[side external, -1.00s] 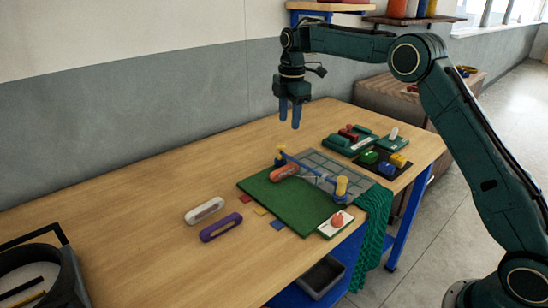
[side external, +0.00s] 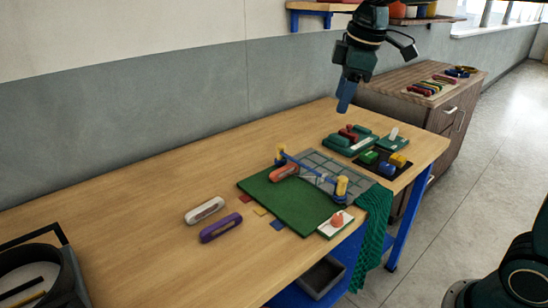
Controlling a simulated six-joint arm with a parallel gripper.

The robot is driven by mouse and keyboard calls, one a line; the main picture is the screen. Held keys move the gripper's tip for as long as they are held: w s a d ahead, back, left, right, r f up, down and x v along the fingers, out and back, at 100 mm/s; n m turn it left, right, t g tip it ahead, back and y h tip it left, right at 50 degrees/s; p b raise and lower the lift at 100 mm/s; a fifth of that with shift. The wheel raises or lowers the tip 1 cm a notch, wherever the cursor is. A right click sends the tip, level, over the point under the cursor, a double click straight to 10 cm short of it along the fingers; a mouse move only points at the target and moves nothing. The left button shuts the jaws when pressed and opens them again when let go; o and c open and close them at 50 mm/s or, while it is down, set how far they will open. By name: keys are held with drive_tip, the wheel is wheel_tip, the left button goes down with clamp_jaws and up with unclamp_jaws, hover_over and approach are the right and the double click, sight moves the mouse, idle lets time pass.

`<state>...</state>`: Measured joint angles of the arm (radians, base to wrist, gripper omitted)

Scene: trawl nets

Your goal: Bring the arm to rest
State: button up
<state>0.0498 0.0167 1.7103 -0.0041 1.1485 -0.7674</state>
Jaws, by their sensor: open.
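My gripper (side external: 345,97) hangs in the air above the far part of the workbench, fingers pointing down and tilted slightly left. Its blue fingers overlap in this view, and nothing shows between or below them. It is open and clear of everything on the bench. Most of my arm is out of the picture at the top; my base shows at the lower right.
The workbench (side external: 130,205) holds a green mat (side external: 285,205) with a netting frame, an orange tool (side external: 285,172), a white one (side external: 204,210) and a purple one (side external: 221,228). Trays of coloured pieces stand behind. A wooden cabinet (side external: 400,105) and a wall shelf (side external: 420,20) are beyond.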

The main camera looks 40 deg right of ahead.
drive_tip(key=s+a+f+m+t, duration=0.1)
drive_tip(key=s+f+m, duration=0.2)
drive_tip(key=s, duration=0.8)
drive_tip(key=s+a+f+m+t, duration=0.1)
drive_tip(key=s+f+m, duration=0.3)
drive_tip(key=s, duration=0.7)
drive_tip(key=shift+s+m+t, duration=0.15)
drive_tip(key=shift+m+t, duration=0.15)
drive_tip(key=shift+m, duration=0.3)
drive_tip(key=shift+r, duration=0.1)
drive_tip(key=c, duration=0.6)
drive_tip(key=shift+w+r, duration=0.15)
drive_tip(key=shift+w, duration=0.1)
clamp_jaws()
drive_tip(key=w+a+r+m+g, duration=0.15)
drive_tip(key=w+m, duration=0.35)
drive_tip(key=w, duration=0.8)
drive_tip(key=w+r+m+g, duration=0.2)
drive_tip(key=w+m, duration=0.2)
drive_tip(key=w, duration=0.8)
drive_tip(key=w+a+f+m+g, duration=0.2)
drive_tip(key=w+f+m, duration=0.7)
drive_tip(key=w+f, duration=0.8)
drive_tip(key=shift+w+a+f, duration=0.2)
drive_tip(key=shift+w+f, duration=0.05)
drive_tip(key=shift+w, duration=0.6)
